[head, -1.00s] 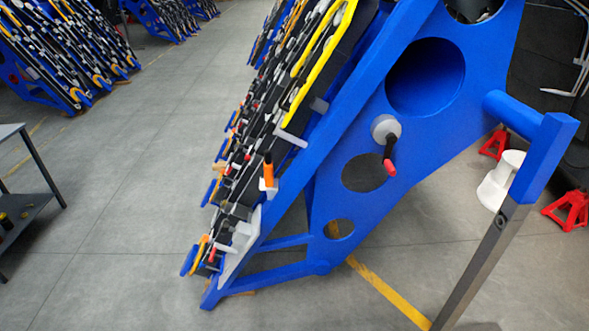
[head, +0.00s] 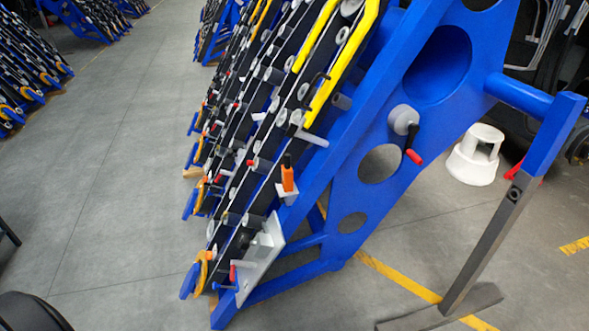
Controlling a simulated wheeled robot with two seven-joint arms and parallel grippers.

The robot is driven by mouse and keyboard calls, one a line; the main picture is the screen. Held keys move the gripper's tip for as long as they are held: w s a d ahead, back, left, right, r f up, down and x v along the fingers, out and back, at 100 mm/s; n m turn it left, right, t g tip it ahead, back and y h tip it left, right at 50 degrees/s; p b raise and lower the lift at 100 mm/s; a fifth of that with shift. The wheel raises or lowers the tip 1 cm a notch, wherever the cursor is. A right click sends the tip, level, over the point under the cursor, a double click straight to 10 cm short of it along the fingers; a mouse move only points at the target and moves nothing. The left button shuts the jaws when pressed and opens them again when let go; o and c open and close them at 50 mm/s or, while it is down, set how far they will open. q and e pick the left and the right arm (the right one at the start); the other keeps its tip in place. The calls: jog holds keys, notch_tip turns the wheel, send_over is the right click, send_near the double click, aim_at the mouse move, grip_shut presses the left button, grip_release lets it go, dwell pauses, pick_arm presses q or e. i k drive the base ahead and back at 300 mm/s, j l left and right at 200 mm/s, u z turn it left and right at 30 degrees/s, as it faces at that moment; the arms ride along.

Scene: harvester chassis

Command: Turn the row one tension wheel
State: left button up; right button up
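The blue harvester chassis (head: 310,210) leans up in the middle of the head view, with slanted rows of black belts and rollers. A grey round hub (head: 404,119) with a crank and red grip (head: 414,157) sits on its blue side plate. An orange handle (head: 288,174) stands on a white bracket near the lower side edge. A small red handle (head: 233,272) shows by the light grey plate (head: 262,262) at the bottom end. I cannot tell which of these is the row one tension wheel. Neither gripper is in view.
Grey floor (head: 110,190) is open left of the chassis. A post (head: 490,230) with a flat foot stands at right, joined to the chassis by a blue bar. A white step stool (head: 475,157) is behind it. More row units (head: 30,75) stand far left.

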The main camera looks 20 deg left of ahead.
aim_at(244, 242)
jog(key=k+j, duration=0.1)
jog(key=j, duration=0.3)
jog(key=j+z, duration=0.1)
jog(key=j, duration=0.35)
jog(key=k+j, duration=0.15)
jog(key=j, duration=0.25)
jog(key=k+j, duration=0.1)
jog(key=j, duration=0.35)
jog(key=k+j+z, duration=0.1)
jog(key=j, duration=0.3)
jog(key=k+j, duration=0.1)
jog(key=j, duration=0.3)
